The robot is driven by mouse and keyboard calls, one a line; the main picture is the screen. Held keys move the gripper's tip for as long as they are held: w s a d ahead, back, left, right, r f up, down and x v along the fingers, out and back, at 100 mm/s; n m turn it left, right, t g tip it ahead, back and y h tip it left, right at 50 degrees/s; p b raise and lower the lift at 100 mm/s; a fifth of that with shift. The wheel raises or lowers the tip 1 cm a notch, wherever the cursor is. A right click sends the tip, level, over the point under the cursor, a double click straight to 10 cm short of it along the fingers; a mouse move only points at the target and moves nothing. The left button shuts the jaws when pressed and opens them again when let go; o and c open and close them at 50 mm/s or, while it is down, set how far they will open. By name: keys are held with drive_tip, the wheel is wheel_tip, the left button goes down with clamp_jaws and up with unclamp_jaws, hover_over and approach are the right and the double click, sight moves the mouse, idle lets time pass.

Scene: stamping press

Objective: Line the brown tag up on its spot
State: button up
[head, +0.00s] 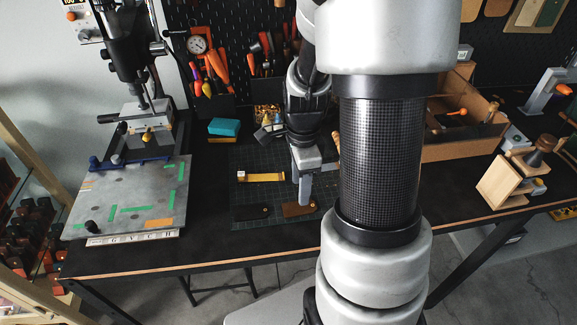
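The brown tag (294,210) lies flat on the dark cutting mat (240,162), with a small yellowish dot near its right end. My gripper (304,202) points down right over the tag's right end. I see its fingers nearly edge-on, so their gap is hidden, and I cannot tell whether they touch the tag. The press stands at left, with a grey plate (127,190) that carries green and orange tape marks. Which mark is the tag's spot I cannot tell.
A teal block (224,127) sits farther back. A wooden box (462,148) and a wooden stand (507,184) are at right. My arm hides the mat's right part.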

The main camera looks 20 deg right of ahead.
wheel_tip(320, 180, down, 7)
drive_tip(key=b, duration=0.5)
drive_tip(key=shift+s+f, duration=0.1)
drive_tip(key=shift+r, duration=0.5)
drive_tip(key=shift+c, duration=1.4)
drive_tip(key=c, duration=0.4)
drive_tip(key=shift+r+p, duration=2.2)
drive_tip(key=shift+r, duration=0.3)
drive_tip(key=shift+a, duration=0.1)
